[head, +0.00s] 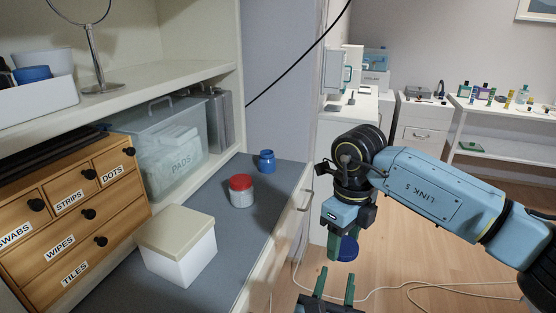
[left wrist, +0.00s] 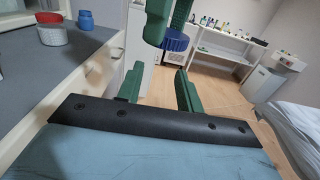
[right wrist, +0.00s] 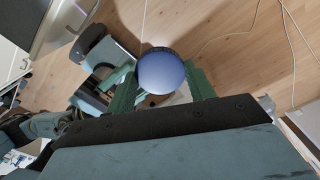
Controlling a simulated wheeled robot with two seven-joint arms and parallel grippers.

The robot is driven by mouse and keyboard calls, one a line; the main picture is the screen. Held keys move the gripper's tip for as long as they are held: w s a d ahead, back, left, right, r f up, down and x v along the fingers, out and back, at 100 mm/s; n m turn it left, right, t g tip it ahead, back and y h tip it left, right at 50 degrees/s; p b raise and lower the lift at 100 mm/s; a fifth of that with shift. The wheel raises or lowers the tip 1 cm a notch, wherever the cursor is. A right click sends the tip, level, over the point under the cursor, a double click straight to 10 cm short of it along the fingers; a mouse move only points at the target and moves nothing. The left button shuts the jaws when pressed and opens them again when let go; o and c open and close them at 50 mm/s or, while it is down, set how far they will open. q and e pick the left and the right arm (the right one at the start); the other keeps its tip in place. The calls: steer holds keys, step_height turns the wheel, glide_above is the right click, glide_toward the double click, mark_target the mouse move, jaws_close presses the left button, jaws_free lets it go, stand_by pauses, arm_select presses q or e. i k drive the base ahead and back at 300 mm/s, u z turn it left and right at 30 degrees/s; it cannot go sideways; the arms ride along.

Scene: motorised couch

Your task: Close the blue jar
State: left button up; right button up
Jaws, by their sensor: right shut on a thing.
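The blue jar (head: 266,161) stands upright on the grey counter near its back; it also shows in the left wrist view (left wrist: 86,20). Its top appears uncovered. My right gripper (head: 343,240) points down over the floor, right of the counter, and is shut on a round blue lid (head: 348,249). The lid also shows between its green fingers in the right wrist view (right wrist: 161,72) and at the gripper in the left wrist view (left wrist: 176,41). My left gripper (head: 335,281) is open and empty, just below the right one. Both are apart from the jar.
A white jar with a red lid (head: 241,190) stands in front of the blue jar. A white box with a beige lid (head: 177,245) is nearer on the counter (head: 235,237). Wooden labelled drawers (head: 75,222) and a clear bin (head: 165,140) stand left. Cables lie on the floor.

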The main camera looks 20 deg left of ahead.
mark_target(266, 160)
steer(key=u, duration=0.1)
steer(key=i, duration=1.6)
steer(key=u, duration=0.7)
steer(key=i, duration=0.35)
steer(key=u, duration=0.2)
